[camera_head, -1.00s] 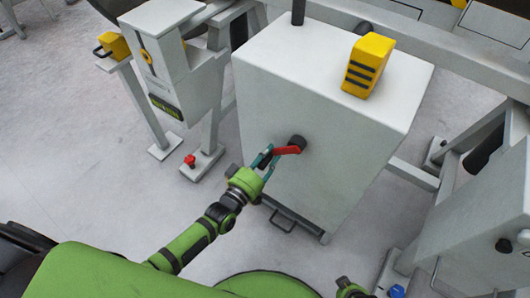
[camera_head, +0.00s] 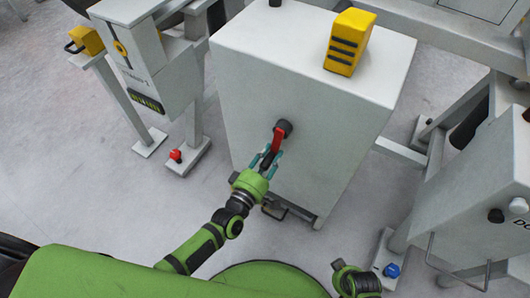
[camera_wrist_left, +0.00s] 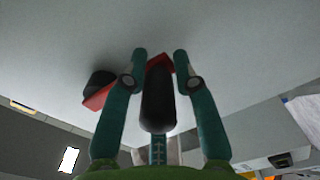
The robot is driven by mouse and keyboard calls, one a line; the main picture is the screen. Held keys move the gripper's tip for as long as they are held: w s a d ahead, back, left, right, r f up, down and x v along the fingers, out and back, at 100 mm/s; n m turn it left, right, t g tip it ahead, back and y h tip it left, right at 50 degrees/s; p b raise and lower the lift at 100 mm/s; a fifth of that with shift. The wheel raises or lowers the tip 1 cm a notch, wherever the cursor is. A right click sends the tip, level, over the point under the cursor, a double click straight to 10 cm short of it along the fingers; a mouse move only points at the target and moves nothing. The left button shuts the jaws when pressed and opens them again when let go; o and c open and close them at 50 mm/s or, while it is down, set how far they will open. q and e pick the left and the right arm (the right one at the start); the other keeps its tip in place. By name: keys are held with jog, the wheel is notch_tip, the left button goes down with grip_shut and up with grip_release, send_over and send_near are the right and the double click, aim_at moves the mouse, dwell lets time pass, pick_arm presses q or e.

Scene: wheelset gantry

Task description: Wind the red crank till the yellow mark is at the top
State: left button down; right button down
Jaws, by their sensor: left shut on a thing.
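The red crank (camera_head: 276,143) is on the front of a large pale cabinet (camera_head: 330,150). Its arm runs from a dark hub (camera_head: 284,127) downward and slightly left. My left gripper (camera_head: 267,160) is shut on the crank's dark handle. In the left wrist view its teal fingers stand on both sides of the black handle (camera_wrist_left: 158,98), with the red crank arm (camera_wrist_left: 97,97) partly hidden behind them.
A yellow block with dark bars (camera_head: 350,42) sits on the cabinet top. A red knob (camera_head: 175,155) is on a foot plate at left, a blue one (camera_head: 391,270) at lower right. Another grey cabinet (camera_head: 480,190) stands at right.

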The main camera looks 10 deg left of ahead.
pick_arm(q)
jog(key=shift+s+d+f+n, duration=0.1)
jog(key=shift+s+d+n, duration=0.1)
jog(key=shift+d, duration=0.2)
jog(key=shift+s+d+f+n, duration=0.1)
jog(key=shift+s+d+n, duration=0.1)
jog(key=shift+d, duration=0.2)
jog(key=shift+r, duration=0.1)
jog(key=shift+w+a, duration=0.2)
jog(key=shift+a, duration=0.05)
jog(key=c, duration=1)
grip_release()
jog(key=shift+a+r, duration=0.1)
jog(key=shift+r, duration=0.05)
jog(key=shift+c, duration=0.2)
jog(key=v, duration=1.2)
